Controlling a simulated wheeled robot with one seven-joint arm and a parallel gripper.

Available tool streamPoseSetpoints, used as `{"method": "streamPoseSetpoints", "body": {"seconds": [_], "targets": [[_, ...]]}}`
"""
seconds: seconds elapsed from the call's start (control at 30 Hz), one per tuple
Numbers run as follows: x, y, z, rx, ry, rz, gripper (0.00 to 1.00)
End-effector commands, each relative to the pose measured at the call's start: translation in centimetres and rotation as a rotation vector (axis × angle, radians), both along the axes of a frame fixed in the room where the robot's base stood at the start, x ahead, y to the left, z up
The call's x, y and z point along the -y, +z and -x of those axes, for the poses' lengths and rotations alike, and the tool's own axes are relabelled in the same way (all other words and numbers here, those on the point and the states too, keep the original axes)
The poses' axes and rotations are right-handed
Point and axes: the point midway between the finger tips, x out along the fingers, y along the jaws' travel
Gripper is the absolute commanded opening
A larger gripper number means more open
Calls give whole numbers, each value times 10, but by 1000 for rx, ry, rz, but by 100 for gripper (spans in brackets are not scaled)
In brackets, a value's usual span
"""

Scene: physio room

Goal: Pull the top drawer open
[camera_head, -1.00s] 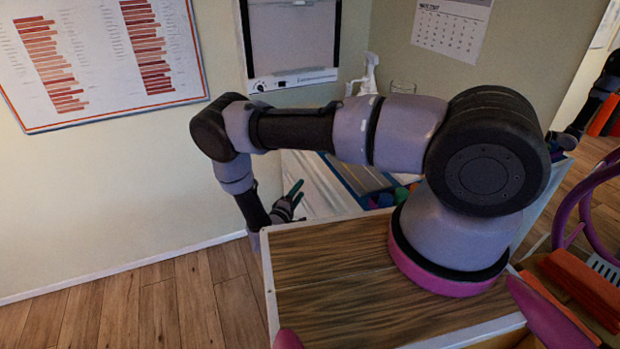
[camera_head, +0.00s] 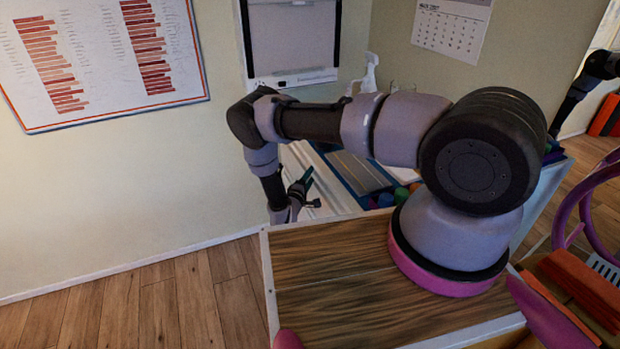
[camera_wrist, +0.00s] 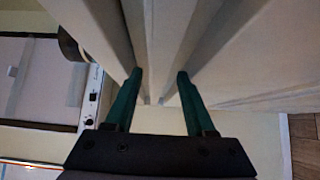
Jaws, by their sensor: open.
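The pale cabinet with the drawers (camera_head: 318,205) stands beyond the wooden top, and my arm partly covers it in the head view. My gripper (camera_head: 307,188) hangs at its left end, by the pale ridged front. In the wrist view my gripper (camera_wrist: 159,76) is open, its two green fingers apart. Long pale ridges (camera_wrist: 160,45), which look like drawer edges or a handle bar, run between and beyond the fingertips. I cannot tell which ridge belongs to the top drawer, or whether the fingers touch it. No open gap shows clearly.
A wall light box (camera_head: 292,45) hangs behind the cabinet and also shows in the wrist view (camera_wrist: 40,80). A blue-edged tray (camera_head: 360,172) and small coloured items lie on the cabinet. Floor at the left (camera_head: 130,310) is clear. A purple-framed chair (camera_head: 590,200) stands right.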

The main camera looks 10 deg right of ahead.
Motion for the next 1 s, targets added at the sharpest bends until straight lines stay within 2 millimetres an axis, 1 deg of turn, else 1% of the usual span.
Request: {"method": "streamPoseSetpoints", "body": {"seconds": [0.13, 0.17, 0.2, 0.3, 1.0], "targets": [[0, 0, 0, 0, 0, 0, 55], [0, 0, 0, 0, 0, 0, 51], [0, 0, 0, 0, 0, 0, 36], [0, 0, 0, 0, 0, 0, 0], [0, -3, 2, -8, 2, -1, 0]]}}
